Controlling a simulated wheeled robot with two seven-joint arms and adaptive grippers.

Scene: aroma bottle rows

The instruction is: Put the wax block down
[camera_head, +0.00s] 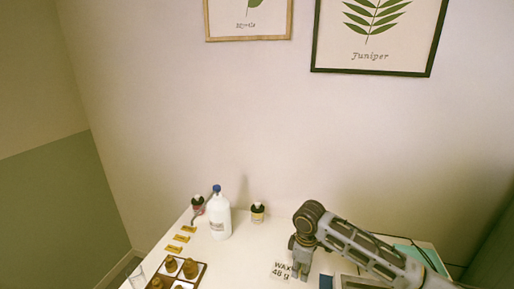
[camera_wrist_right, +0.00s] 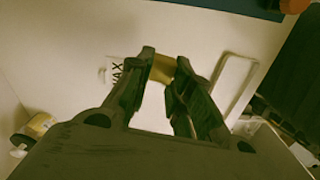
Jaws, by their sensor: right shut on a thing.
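My right gripper (camera_head: 301,270) points down at the table on the right side of the head view. In the right wrist view its two fingers (camera_wrist_right: 163,74) are shut on a small yellowish wax block (camera_wrist_right: 163,68), which shows between the tips. The block is hidden behind the gripper in the head view. A label reading WAX 48 g (camera_head: 282,269) lies on the white table beside the gripper; it also shows in the right wrist view (camera_wrist_right: 118,72). I cannot tell whether the block touches the table. My left gripper is out of view.
Several gold pieces (camera_head: 181,238) lie at the left. A wooden tray (camera_head: 204,271) holds amber bottles at the front. Bare table lies between bottle and label.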

